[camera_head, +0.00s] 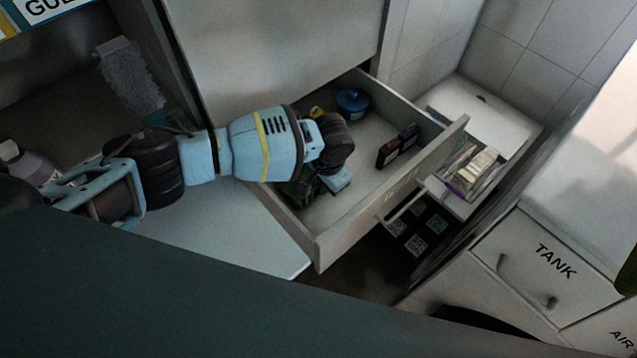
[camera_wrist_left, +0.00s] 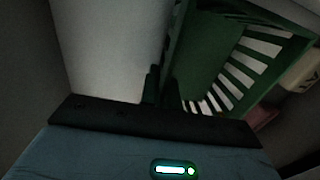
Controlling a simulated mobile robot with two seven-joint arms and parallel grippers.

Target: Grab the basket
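A green basket with slatted sides (camera_wrist_left: 208,60) fills the upper right of the left wrist view. In the head view a dark green part of the basket (camera_head: 303,190) shows at the near left end of the open drawer, partly hidden by my left arm. My left gripper (camera_head: 337,181) points down into the drawer there. In the wrist view its two dark fingers (camera_wrist_left: 162,90) are close together, one on each side of the basket's edge wall, and look shut on it. My right gripper is not in view.
The pulled-out drawer (camera_head: 355,225) also holds a blue round container (camera_head: 352,101), dark small boxes (camera_head: 398,146) and a yellow item (camera_head: 317,112). Drawer walls stand close around the gripper. A lower tray (camera_head: 458,205) with packets is at right; a TANK cabinet (camera_head: 540,262) is farther right.

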